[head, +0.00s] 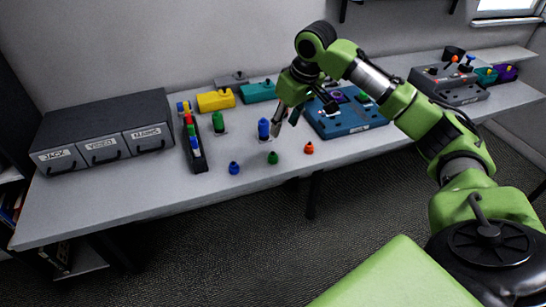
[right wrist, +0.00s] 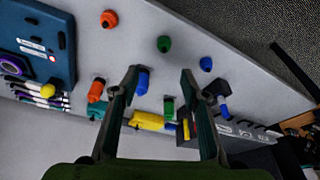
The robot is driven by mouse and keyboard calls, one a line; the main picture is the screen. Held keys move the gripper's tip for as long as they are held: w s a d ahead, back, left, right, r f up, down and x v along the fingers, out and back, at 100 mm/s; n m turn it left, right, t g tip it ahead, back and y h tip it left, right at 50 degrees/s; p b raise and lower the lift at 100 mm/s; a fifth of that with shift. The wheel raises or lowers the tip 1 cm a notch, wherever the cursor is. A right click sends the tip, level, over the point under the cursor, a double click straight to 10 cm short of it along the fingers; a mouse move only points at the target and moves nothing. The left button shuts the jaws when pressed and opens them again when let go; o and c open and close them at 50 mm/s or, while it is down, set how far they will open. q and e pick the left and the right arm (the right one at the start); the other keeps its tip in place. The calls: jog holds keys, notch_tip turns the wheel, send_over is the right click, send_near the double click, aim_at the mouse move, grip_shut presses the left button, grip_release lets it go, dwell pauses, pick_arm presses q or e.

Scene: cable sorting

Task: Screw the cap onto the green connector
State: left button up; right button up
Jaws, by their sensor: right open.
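The green connector (head: 218,122) stands upright on the table; it also shows in the right wrist view (right wrist: 168,108). A small green cap (head: 272,157) sits near the table's front edge, and it shows at the top of the right wrist view (right wrist: 164,43). My right gripper (head: 284,123) is open and empty above the table, beside the blue connector (head: 264,129). In the right wrist view its fingers (right wrist: 160,74) are spread wide. The green connector shows between them, further in. My left gripper is not in view.
A blue cap (head: 234,168) and an orange cap (head: 309,148) flank the green cap. A black tray (head: 199,160) of coloured parts lies left. Grey drawers (head: 103,115), a yellow block (head: 216,101) and a blue panel (head: 345,128) stand around. The front strip has free room.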

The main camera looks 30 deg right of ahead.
jog(key=shift+f, duration=0.1)
send_near(273, 153)
jog(key=x, duration=0.5)
jog(key=shift+w+d+p, duration=0.3)
jog(key=shift+d+p, duration=0.1)
jog(key=x, duration=0.2)
jog(key=p+x, duration=0.1)
jog(key=x, duration=0.1)
jog(key=shift+s+a, duration=0.2)
jog(key=shift+a, duration=0.15)
jog(key=shift+w+f, duration=0.2)
jog(key=shift+f, duration=0.45)
jog(key=c, duration=0.8)
